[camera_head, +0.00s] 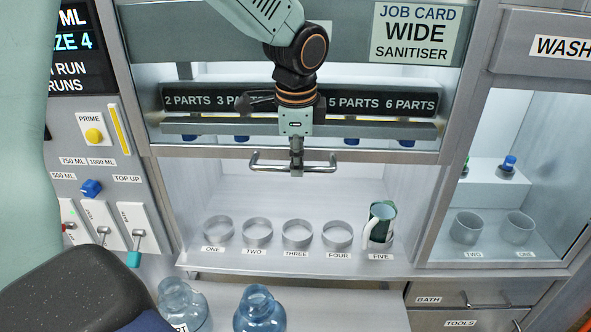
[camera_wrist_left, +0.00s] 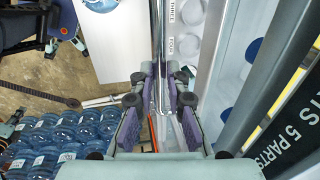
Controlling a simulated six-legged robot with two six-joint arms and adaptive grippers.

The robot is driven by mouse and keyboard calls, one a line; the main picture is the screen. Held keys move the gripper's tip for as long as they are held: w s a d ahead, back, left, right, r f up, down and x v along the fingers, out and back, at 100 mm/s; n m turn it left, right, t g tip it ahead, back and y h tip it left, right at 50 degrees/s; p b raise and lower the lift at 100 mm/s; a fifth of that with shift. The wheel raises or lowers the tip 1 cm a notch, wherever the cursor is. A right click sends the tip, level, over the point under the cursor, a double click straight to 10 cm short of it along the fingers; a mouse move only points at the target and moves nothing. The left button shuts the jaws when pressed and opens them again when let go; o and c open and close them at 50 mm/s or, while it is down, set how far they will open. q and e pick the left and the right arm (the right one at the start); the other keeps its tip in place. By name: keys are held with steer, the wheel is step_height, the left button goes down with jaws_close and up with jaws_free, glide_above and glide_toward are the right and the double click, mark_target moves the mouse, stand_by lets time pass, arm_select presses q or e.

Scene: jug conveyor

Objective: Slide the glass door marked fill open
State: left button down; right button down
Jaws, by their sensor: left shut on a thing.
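The glass door (camera_head: 190,152) of the middle bay shows as a pane with a grey lower rail, above several ring holders. Its bar handle (camera_head: 262,166) runs across just below the rail. My left gripper (camera_head: 297,166) comes down from above and is shut on the middle of the handle. In the left wrist view, the handle (camera_wrist_left: 158,60) runs between the purple-padded fingers of my left gripper (camera_wrist_left: 160,108). I cannot read a fill mark on the door. The bay below the rail looks uncovered. My right gripper is not in view.
A green and white jug (camera_head: 380,222) stands at holder FIVE; the other holders (camera_head: 258,232) look empty. Blue bottles (camera_head: 259,310) stand below in front. The right bay (camera_head: 516,229) holds cups. Levers and buttons (camera_head: 93,136) line the left panel.

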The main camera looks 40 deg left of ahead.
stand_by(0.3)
arm_select(q)
steer(key=c, duration=1.3)
jaws_free()
steer(key=shift+c, duration=0.2)
step_height(320, 180, up, 12)
steer(key=s+d, duration=0.1)
steer(key=s, duration=0.1)
steer(key=shift+f, duration=0.15)
steer(key=shift+d, duration=0.1)
